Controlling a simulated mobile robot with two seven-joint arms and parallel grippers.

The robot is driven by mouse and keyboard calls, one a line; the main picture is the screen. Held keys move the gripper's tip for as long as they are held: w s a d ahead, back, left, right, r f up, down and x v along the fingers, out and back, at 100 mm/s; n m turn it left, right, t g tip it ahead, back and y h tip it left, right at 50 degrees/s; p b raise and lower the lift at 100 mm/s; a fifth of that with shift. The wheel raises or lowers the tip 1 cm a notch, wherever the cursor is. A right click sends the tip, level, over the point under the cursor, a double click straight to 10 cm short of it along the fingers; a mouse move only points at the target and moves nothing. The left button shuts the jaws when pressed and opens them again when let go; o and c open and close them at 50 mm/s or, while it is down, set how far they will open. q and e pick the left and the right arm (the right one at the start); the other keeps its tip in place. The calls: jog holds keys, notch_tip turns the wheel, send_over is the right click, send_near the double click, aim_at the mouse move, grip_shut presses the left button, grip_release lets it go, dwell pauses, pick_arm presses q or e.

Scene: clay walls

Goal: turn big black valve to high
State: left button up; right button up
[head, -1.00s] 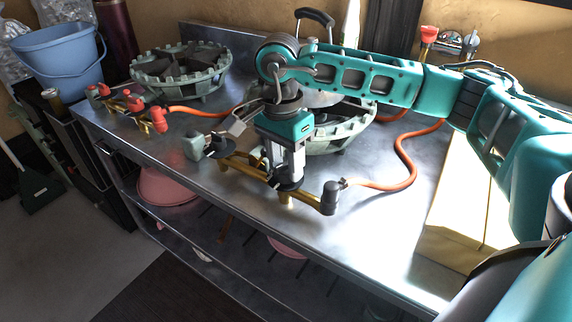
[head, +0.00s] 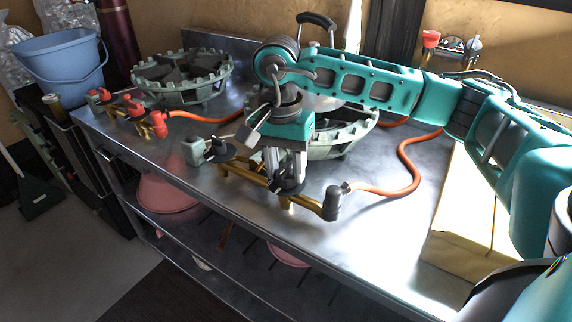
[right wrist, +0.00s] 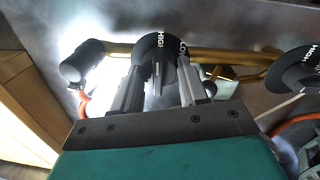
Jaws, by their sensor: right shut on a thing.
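The big black valve (right wrist: 155,47) is a round black knob with white "HIGH" and "LOW" lettering on a brass pipe (right wrist: 215,56). In the head view the valve (head: 291,191) is partly hidden below my right gripper (head: 286,176). In the right wrist view, my right gripper (right wrist: 158,88) has its two grey fingers on either side of the knob's central tab and is shut on the valve. A second black knob with lettering (right wrist: 300,70) is at the right of that view. My left gripper is not in view.
A metal table (head: 310,235) carries two green burner rings, one at the back left (head: 183,78). Orange hoses (head: 400,185) run from the pipes. Red-handled valves (head: 130,104) are at the left. A yellow block (head: 462,225) is at the right. A blue bucket (head: 62,68) stands left.

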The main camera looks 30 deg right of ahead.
jog(key=o, duration=1.1)
jog(key=shift+c, duration=0.2)
